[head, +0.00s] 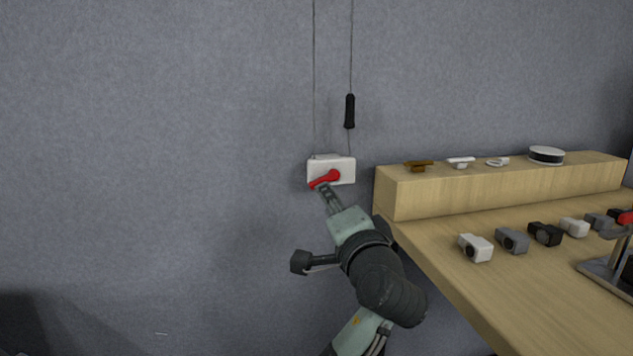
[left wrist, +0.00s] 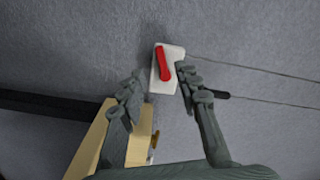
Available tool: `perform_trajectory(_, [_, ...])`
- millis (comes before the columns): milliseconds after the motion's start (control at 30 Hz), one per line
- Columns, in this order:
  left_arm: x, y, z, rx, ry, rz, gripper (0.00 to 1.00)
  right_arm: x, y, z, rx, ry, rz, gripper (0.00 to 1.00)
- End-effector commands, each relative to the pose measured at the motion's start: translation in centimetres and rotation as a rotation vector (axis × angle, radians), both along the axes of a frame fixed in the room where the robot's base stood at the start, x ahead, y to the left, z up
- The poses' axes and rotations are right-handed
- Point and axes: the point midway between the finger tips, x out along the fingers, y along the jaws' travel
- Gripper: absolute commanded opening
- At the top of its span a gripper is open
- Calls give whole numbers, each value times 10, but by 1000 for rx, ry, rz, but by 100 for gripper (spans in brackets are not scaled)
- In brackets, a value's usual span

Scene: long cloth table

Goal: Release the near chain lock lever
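The chain lock is a white box (head: 343,164) on the grey wall, left of the table, with a red lever (head: 325,179) on its front. The lever slants down to the left. In the left wrist view the white box (left wrist: 172,83) and red lever (left wrist: 163,64) lie beyond the fingertips. My left gripper (head: 324,190) is just below the lever's lower end in the head view. In the left wrist view my left gripper (left wrist: 160,82) has its fingers apart with nothing between them. I cannot tell whether it touches the lever. My right gripper is not in view.
Two thin chains run up the wall, one with a black handle (head: 350,111). A wooden table (head: 500,290) with a raised shelf (head: 440,199) stands at the right, bearing several small fittings. A metal device with a red knob (head: 626,217) is at the right edge. The left wall is clear.

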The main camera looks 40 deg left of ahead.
Motion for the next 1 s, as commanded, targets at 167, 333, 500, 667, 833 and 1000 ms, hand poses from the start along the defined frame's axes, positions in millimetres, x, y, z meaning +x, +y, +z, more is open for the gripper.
perform_trajectory(167, [12,16,2,5,0,6,33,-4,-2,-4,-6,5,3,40])
perform_trajectory(333, [31,38,2,5,0,5,33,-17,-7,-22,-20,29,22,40])
perform_trajectory(500, [44,53,1,2,1,3,33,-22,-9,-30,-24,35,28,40])
perform_trajectory(667, [49,59,0,2,0,2,33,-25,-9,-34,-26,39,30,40])
perform_trajectory(833, [50,59,0,1,0,1,33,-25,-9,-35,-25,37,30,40])
perform_trajectory(1000, [49,59,0,1,0,1,18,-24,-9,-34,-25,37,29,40])
